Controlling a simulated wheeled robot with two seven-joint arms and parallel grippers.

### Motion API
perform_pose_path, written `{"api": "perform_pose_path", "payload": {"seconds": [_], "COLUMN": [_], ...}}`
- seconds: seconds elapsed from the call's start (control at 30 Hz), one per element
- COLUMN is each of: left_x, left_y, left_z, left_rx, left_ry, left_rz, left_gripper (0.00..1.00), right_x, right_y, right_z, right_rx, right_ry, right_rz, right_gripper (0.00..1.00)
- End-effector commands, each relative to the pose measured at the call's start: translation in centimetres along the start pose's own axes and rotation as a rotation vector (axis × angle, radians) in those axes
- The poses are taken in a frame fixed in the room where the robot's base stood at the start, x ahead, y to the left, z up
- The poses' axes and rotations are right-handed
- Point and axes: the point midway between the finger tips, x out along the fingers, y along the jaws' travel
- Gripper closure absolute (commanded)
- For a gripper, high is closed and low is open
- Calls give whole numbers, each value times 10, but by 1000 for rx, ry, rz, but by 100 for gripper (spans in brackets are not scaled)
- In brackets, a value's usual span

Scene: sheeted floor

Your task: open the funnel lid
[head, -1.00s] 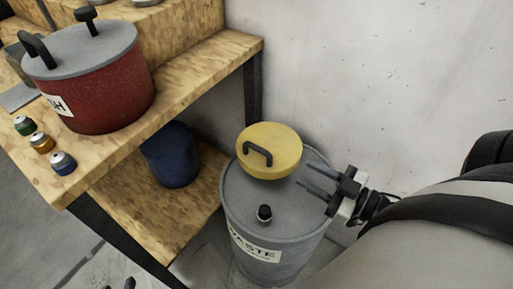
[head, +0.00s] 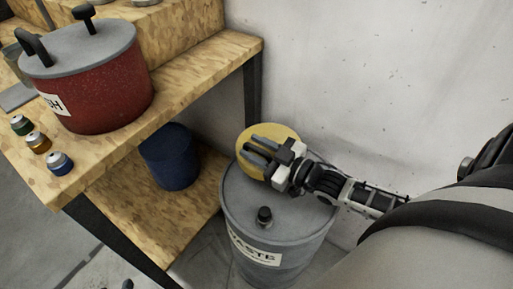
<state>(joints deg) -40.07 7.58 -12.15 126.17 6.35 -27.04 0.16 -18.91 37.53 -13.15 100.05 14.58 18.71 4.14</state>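The yellow round funnel lid (head: 285,133) sits on the back of the grey drum's top, closed as far as I can see. Its black handle is mostly covered by my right gripper. My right gripper (head: 256,148) is over the lid, coming from the right, with its two fingers apart around the handle area. Whether they touch the handle is not clear. The grey waste drum (head: 240,215) stands upright with a black cap (head: 264,215) on its top. Only a small dark tip of what seems my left gripper (head: 127,284) shows at the bottom edge.
A wooden bench (head: 200,75) at left carries a red pot (head: 105,95) with a grey lid and several small cans. A blue bin (head: 170,157) stands on its lower shelf. A pale wall (head: 400,70) is close behind the drum.

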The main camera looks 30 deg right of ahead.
Motion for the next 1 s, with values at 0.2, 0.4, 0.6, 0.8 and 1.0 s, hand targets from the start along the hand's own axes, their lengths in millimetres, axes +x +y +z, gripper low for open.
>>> {"api": "perform_pose_path", "payload": {"seconds": [0.2, 0.4, 0.6, 0.8, 1.0], "left_x": [0, 0, -2, -8, -12], "left_y": [0, 0, 1, 2, 0], "left_z": [0, -1, -4, -12, -18], "left_rx": [0, 0, 0, 3, 28], "left_ry": [1, 1, 1, -4, -26], "left_rz": [1, 1, 2, -1, -17], "left_gripper": [64, 64, 64, 64, 64], "right_x": [0, 0, 0, 0, 3], "right_y": [0, 0, 2, 8, 21], "right_z": [0, 0, -3, -15, -35], "right_rx": [0, 0, 11, 79, 220], "right_ry": [0, 0, -1, -2, 0], "right_rz": [0, 0, 0, -1, -8], "right_gripper": [74, 100, 100, 100, 100]}}
